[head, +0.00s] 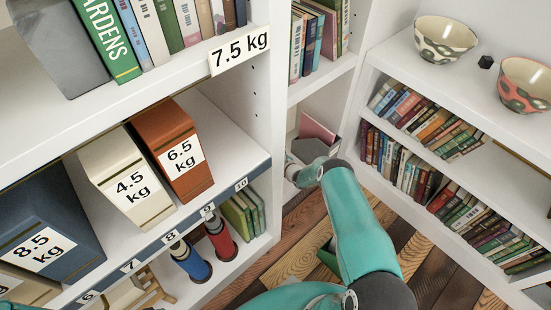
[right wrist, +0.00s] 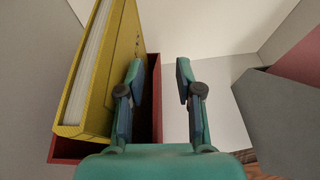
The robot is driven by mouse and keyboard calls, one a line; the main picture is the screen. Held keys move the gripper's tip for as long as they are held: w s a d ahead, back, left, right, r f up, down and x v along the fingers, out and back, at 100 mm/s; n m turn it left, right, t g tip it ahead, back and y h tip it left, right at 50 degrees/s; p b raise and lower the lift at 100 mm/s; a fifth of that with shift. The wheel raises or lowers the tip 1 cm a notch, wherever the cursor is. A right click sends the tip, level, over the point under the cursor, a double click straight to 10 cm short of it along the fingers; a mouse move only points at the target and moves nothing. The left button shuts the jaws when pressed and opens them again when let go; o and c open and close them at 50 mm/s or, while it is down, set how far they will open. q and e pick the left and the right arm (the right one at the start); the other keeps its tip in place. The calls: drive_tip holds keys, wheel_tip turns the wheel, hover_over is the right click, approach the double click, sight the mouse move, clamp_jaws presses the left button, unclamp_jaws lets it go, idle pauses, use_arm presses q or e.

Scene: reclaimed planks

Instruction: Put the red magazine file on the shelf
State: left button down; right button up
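In the right wrist view a dark red magazine file (right wrist: 156,85) stands at the left of centre, with a thick yellow book (right wrist: 95,75) in it. My right gripper (right wrist: 158,80) is open. Its fingers appear either side of the file's right wall; I cannot tell whether they touch it. In the head view my right arm reaches into the low corner compartment, and the red file cannot be made out there. The shelf unit (head: 235,150) stands at the left. My left gripper is not in view.
A grey file (right wrist: 285,110) with a pink item (right wrist: 305,62) stands close to the right of my right gripper. On the middle shelf are weight-labelled boxes, including an orange-red one (head: 175,140). Bare shelf shows right of it. Bowls (head: 445,38) and books fill the right-hand shelves.

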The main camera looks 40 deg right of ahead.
drive_tip(key=v, duration=1.2)
drive_tip(key=shift+d+f, duration=0.15)
idle(0.3)
